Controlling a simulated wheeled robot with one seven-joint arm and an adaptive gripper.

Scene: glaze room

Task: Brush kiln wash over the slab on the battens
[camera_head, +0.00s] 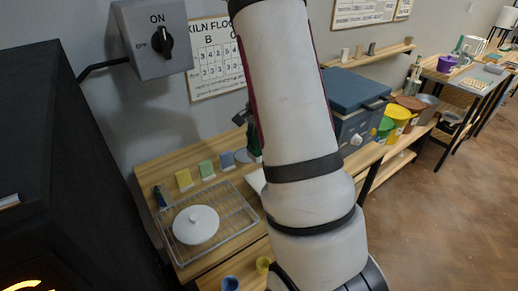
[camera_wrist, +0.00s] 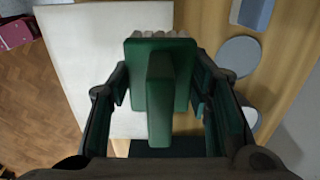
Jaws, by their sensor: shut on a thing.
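A green brush (camera_wrist: 160,95) with pale bristles sits between the fingers of my gripper (camera_wrist: 160,85) in the wrist view. My gripper is shut on its green handle. The white slab (camera_wrist: 85,70) lies below and to the left, and the bristle end overlaps its right part in the picture. I cannot tell whether the bristles touch it. In the head view only a small pale part of the slab (camera_head: 256,181) shows beside my arm, which hides most of it. The battens cannot be made out.
In the head view a wire rack (camera_head: 240,226) with a white round piece (camera_head: 196,225) stands left of my arm. Coloured tiles (camera_head: 184,180) stand behind it. A blue cup (camera_head: 230,284) is in front. The dark kiln (camera_head: 50,150) is far left; a blue-lidded box (camera_head: 356,90) stands right.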

